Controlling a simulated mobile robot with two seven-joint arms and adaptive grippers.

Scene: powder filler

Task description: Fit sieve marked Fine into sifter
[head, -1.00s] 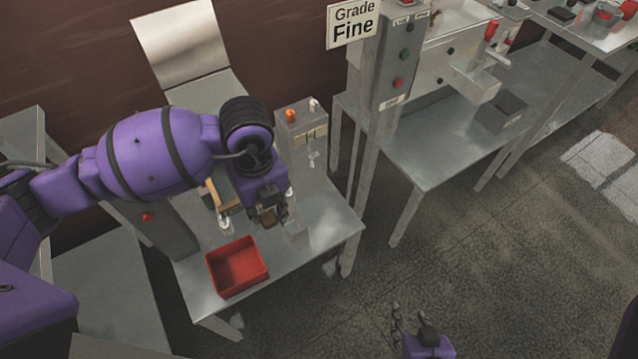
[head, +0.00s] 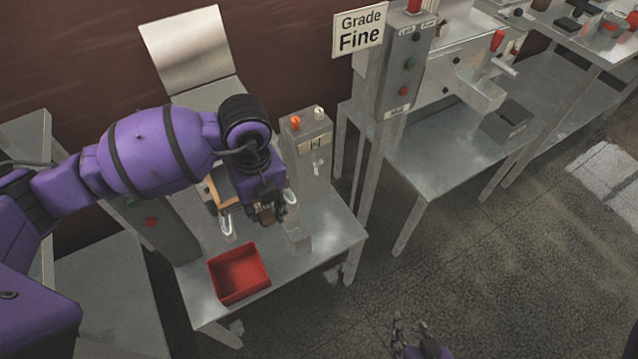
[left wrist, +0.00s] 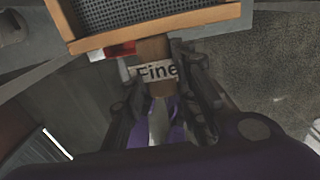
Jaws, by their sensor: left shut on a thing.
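My left gripper (head: 268,214) is shut on the handle of the sieve. The sieve (left wrist: 152,26) has a wooden frame around dark mesh, and its handle bears a label reading "Fine" in the left wrist view. In the head view, part of the wooden frame (head: 214,190) shows left of my gripper, above the left table; my arm hides most of the sieve. I cannot tell whether it touches the machine there. A grey unit with orange and white knobs (head: 306,140) stands just right of my gripper. My right gripper (head: 408,338) is low at the bottom edge, partly cut off.
A red open bin (head: 240,296) stands at the front of the left table (head: 335,240). A "Grade Fine" sign (head: 360,29) hangs on a grey post with buttons (head: 403,70). Another table (head: 425,160) with machinery stands to the right. The floor between is clear.

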